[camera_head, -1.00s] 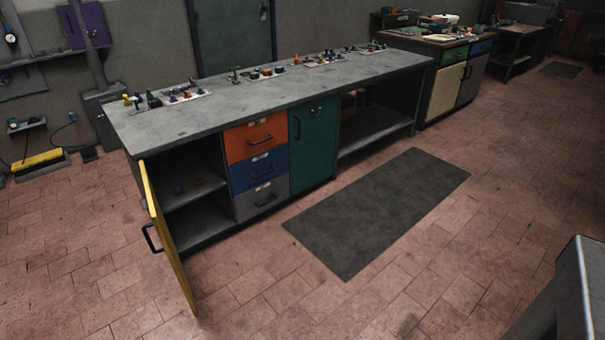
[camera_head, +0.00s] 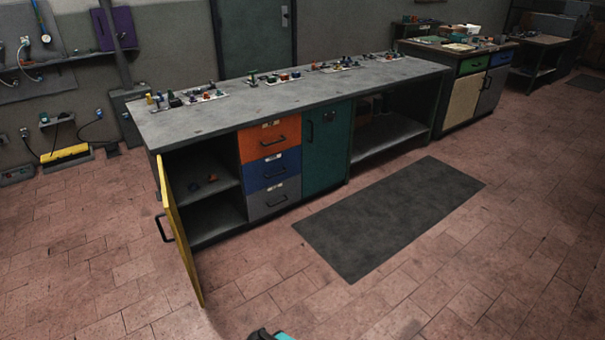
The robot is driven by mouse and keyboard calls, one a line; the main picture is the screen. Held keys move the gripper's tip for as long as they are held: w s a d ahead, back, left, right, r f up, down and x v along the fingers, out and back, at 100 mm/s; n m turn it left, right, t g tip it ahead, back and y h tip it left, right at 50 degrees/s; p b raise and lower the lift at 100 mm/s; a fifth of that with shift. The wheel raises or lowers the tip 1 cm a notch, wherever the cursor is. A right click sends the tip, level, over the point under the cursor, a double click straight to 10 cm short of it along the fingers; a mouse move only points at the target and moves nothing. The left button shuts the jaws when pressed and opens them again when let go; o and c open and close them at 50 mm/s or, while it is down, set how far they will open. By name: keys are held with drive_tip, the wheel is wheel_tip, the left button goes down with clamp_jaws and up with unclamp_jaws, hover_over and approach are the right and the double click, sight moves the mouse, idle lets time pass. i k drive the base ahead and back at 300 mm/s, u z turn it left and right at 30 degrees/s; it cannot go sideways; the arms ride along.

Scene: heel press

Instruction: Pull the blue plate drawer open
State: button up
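A blue drawer (camera_head: 272,170) is the middle of three stacked drawers in the long grey bench. A second, smaller blue drawer front (camera_head: 500,59) shows in the far bench at the upper right, also apparently shut. A dark and teal piece (camera_head: 270,335) pokes in at the bottom edge and may be part of my arm. My gripper's fingers are not seen, and nothing touches either blue drawer.
An orange drawer (camera_head: 269,141) is above and a grey drawer (camera_head: 274,198) below. Left of them a yellow door (camera_head: 180,237) stands open into the room. A teal door (camera_head: 327,148) is shut at their right. A dark mat (camera_head: 388,218) lies on otherwise clear floor in front.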

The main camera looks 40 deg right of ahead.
sight(259, 174)
drive_tip(key=z, duration=0.25)
drive_tip(key=i, duration=1.8)
drive_tip(key=u, duration=0.35)
drive_tip(key=k, duration=0.85)
drive_tip(key=u, duration=0.15)
